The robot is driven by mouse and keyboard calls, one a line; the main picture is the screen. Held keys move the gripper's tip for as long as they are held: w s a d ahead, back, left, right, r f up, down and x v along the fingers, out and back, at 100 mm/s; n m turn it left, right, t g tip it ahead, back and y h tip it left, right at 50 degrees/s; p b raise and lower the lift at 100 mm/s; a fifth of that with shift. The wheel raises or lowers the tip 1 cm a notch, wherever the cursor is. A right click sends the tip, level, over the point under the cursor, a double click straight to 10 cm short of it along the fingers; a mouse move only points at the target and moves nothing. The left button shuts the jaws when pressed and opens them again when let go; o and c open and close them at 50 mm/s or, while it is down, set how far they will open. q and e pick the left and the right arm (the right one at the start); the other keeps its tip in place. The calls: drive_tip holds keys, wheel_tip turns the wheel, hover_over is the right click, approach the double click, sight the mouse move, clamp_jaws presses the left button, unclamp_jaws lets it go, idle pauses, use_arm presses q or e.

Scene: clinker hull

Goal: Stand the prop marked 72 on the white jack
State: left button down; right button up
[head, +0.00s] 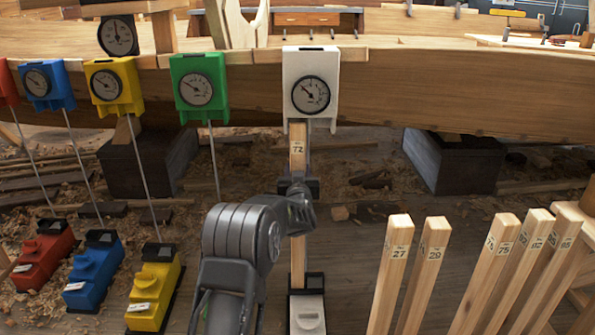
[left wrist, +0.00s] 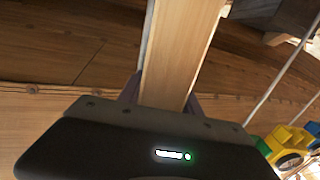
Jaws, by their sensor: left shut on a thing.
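The prop marked 72 (head: 298,165) is a pale wooden stick with a paper label near its top. It stands upright between the white gauge box (head: 310,85) above and the white jack (head: 307,313) on the floor. Its foot appears to be at the jack's top; the exact contact is hard to tell. My left gripper (head: 298,188) is shut around the middle of the prop. In the left wrist view the prop (left wrist: 178,60) runs between the fingers. My right gripper is not in view.
Several numbered props, such as 27 (head: 391,270) and 29 (head: 425,270), stand at the right. Red (head: 43,255), blue (head: 94,272) and yellow (head: 155,290) jacks stand at the left, with thin rods rising to gauge boxes. The wooden hull (head: 430,90) spans above; dark blocks (head: 450,162) sit beneath.

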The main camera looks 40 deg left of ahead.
use_arm(q)
drive_tip(key=shift+w+a+r, duration=0.1)
idle(0.7)
drive_tip(key=c, duration=0.7)
unclamp_jaws()
drive_tip(key=shift+c, duration=0.2)
drive_tip(key=p+v, duration=0.2)
drive_tip(key=v, duration=0.6)
drive_tip(key=shift+v, duration=2.4)
